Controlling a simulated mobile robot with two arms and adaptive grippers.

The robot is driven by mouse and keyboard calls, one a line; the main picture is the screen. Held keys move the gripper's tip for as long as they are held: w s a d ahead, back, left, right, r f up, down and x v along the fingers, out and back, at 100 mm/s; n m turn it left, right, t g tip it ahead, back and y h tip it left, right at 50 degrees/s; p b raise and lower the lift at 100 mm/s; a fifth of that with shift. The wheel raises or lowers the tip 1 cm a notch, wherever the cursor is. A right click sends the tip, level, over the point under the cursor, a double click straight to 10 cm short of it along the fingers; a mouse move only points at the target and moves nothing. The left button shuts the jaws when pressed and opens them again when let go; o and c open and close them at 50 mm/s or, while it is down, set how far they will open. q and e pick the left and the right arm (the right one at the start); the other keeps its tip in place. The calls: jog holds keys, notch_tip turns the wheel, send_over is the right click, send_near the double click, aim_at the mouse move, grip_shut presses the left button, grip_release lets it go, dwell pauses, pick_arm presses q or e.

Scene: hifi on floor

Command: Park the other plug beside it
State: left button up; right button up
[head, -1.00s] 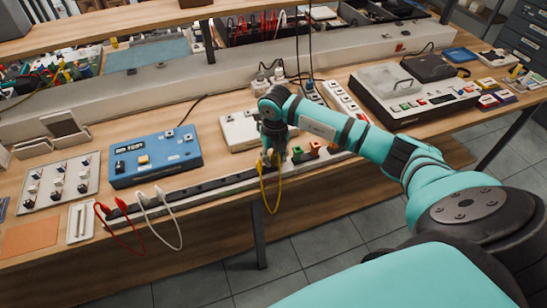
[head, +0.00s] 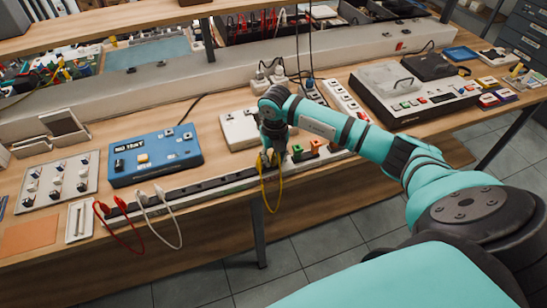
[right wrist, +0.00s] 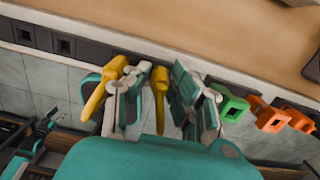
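My right gripper (head: 271,158) is down at the slotted strip (head: 222,181) along the bench's front edge. In the right wrist view, its fingers (right wrist: 160,90) are open, one on each side of a yellow plug (right wrist: 160,82), with narrow gaps. That plug sits at the strip. A second yellow plug (right wrist: 103,88) is in the strip just left of the left finger, partly covered by it. A yellow lead (head: 264,200) hangs in a loop below the gripper. The plugs' seating in the slots is hard to see.
Green (right wrist: 232,104) and orange (right wrist: 267,114) plugs stand close to the right of the gripper. Red (head: 104,209) and white (head: 143,199) leads hang at the strip's left end. A blue box (head: 155,156) and a pale box (head: 238,129) stand behind the strip. Empty slots lie to the left.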

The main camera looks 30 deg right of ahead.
jog(key=o, duration=0.4)
jog(key=shift+c, duration=0.2)
notch_tip(320, 180, up, 17)
jog(key=p, duration=0.3)
jog(key=shift+s, duration=0.35)
dwell(0.4)
